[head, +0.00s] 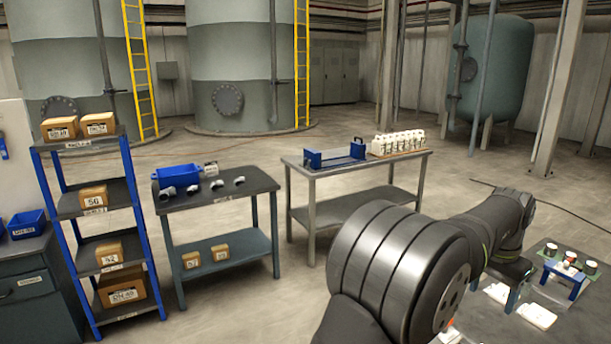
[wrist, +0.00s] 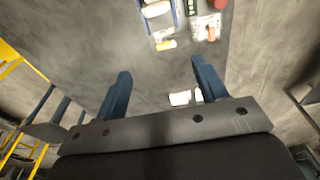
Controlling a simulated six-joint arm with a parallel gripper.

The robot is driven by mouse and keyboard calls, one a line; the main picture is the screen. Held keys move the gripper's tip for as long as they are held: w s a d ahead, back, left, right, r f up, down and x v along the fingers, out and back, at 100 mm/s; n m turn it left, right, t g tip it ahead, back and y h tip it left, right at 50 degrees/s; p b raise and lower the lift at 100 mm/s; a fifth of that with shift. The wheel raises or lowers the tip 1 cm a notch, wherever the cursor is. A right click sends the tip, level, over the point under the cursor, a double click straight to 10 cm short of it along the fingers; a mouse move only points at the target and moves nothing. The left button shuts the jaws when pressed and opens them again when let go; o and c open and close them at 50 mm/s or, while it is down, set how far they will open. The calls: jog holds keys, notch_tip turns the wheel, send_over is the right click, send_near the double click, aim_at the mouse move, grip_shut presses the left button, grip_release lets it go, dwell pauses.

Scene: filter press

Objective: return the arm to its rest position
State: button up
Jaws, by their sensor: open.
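My gripper (wrist: 162,82) shows in the wrist view as two blue fingers spread wide apart, with nothing between them. In the head view my arm reaches to the right, and the gripper end hangs over the right-hand table (head: 470,318), partly hidden by my own arm. The wrist view looks past the fingers onto a grey surface with several items beyond the fingertips. None of them touches the fingers.
A blue stand (head: 563,278) with small jars and white pieces (head: 536,316) sit on the right-hand table. A bench (head: 312,170) with a blue frame (head: 335,155), a grey table (head: 235,190) with a blue bin (head: 178,176), and a blue shelf rack (head: 70,206) stand farther off. Open floor lies between them.

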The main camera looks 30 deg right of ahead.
jog(key=a+r+h, duration=0.2)
jog(key=a+r, duration=0.3)
jog(key=a, duration=0.1)
jog(key=shift+a+r, duration=0.25)
jog(key=shift+a, duration=0.1)
jog(key=o, duration=0.5)
jog(key=shift+a+r, duration=0.1)
jog(key=shift+a, duration=0.1)
jog(key=shift+o, duration=1.3)
jog(key=shift+h, duration=0.5)
jog(key=a, duration=0.2)
jog(key=a+r, duration=0.1)
jog(key=a, duration=0.2)
jog(key=shift+a+r, duration=0.2)
jog(key=shift+a, duration=0.05)
jog(key=x, duration=0.9)
jog(key=shift+f, duration=0.45)
jog(key=shift+a+r, duration=0.1)
jog(key=v, duration=1)
